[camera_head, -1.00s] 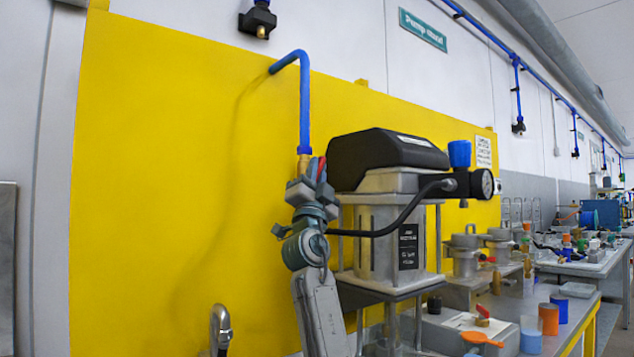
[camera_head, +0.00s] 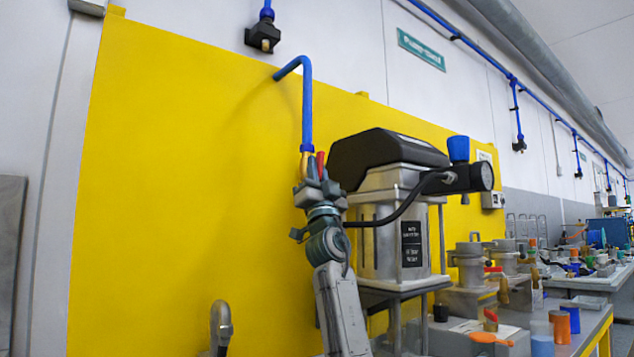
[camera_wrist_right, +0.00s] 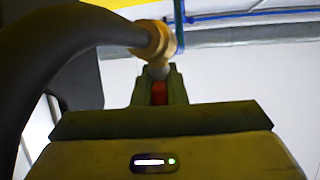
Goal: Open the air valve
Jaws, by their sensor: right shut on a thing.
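The air valve is at the lower end of the blue air pipe (camera_head: 306,105), in front of the yellow panel. Its brass body (camera_head: 304,163) also shows in the right wrist view (camera_wrist_right: 160,40). Its red lever (camera_head: 320,160) sticks up beside the pipe end. My right gripper (camera_head: 318,181) is just below the valve, coming from underneath. In the right wrist view the red lever (camera_wrist_right: 159,92) sits between the fingers, and the jaws are shut on it. The fingers hide much of the lever and the lower valve. My left gripper is not in view.
A black-topped agitator unit (camera_head: 385,155) with a blue knob (camera_head: 459,149) and gauge stands close to the right. A bench with fittings and cups (camera_head: 565,318) extends right. The yellow panel (camera_head: 190,200) is clear at left.

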